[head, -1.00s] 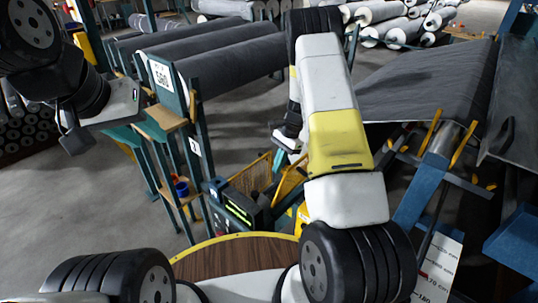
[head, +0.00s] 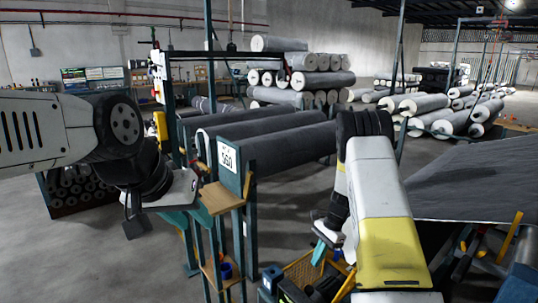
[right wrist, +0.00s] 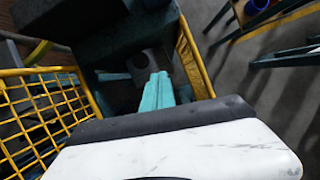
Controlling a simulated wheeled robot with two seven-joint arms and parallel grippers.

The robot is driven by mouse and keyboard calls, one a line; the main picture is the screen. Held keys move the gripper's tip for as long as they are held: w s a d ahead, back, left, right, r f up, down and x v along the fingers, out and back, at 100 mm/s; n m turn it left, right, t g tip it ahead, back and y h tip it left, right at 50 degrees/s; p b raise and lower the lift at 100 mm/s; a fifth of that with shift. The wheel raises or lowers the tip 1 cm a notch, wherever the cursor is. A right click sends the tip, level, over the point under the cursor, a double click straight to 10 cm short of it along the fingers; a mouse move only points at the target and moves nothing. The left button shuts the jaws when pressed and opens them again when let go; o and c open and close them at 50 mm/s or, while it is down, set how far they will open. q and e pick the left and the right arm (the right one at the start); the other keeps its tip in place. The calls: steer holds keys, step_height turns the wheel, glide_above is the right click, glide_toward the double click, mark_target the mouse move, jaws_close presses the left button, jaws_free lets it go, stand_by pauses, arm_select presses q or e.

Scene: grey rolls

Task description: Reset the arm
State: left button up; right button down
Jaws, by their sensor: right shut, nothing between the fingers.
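My right arm reaches forward in the middle right of the head view. Its gripper (head: 319,253) points down over the floor side of a yellow mesh basket, small in the picture. In the right wrist view the teal fingers of my right gripper (right wrist: 157,92) are together, with nothing between them. They point down into a dark space beside yellow mesh. My left arm comes in from the left edge of the head view. Its gripper (head: 176,218) hangs beside the rack post, with its fingers mostly hidden, so its opening cannot be told.
A rack with long dark grey rolls (head: 290,148) and a "560" sign (head: 229,160) stands ahead. A yellow mesh basket (head: 303,272) is below my right gripper. A sloping grey sheet (head: 480,180) lies at the right. Floor at left (head: 100,265) is clear.

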steer(key=s+a+r+n+t, duration=0.1)
steer(key=s+r+n+t, duration=0.2)
steer(key=r, duration=0.9)
steer(key=s+a+r+n, duration=0.15)
steer(key=s+r, duration=0.25)
steer(key=r, duration=0.8)
steer(key=s+r+n+t, duration=0.2)
steer(key=s+r+n, duration=0.2)
steer(key=s, duration=0.6)
steer(key=s+r+n+t+h, duration=0.1)
steer(key=s+r+n+t, duration=0.2)
steer(key=s+r, duration=0.4)
steer(key=s+n, duration=0.1)
steer(key=s, duration=0.2)
steer(key=shift+d+r+n+h, duration=0.25)
steer(key=shift+r+n+h, duration=0.05)
steer(key=shift+r+n, duration=0.05)
